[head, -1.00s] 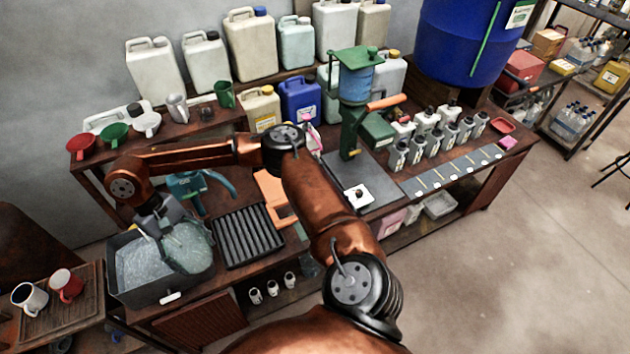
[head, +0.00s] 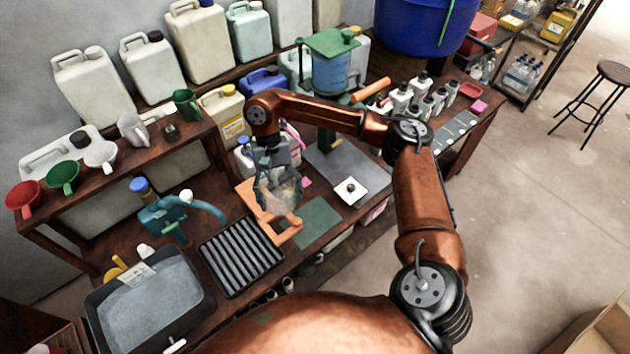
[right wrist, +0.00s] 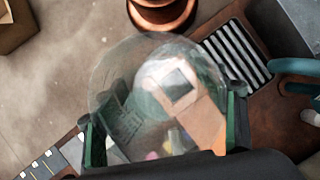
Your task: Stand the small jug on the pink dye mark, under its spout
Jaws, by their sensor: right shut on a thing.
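My right gripper (head: 268,160) is shut on a clear, rounded jug (head: 277,192). It holds the jug above the orange board (head: 252,197) at the bench's front edge. In the right wrist view the see-through jug (right wrist: 130,95) fills the space between the green-edged fingers (right wrist: 165,125). A small pink patch (head: 306,182) shows just right of the jug; I cannot tell whether it is the dye mark. The spout above the mark is not clear, as my arm and gripper cover that area. My left gripper is not in view.
A grey water basin (head: 97,306) and a black ribbed rack (head: 270,257) lie left of the jug. A teal pump (head: 151,221) stands behind them. A green-topped press (head: 331,43) stands behind my arm. A white square dish (head: 362,193) is to the right.

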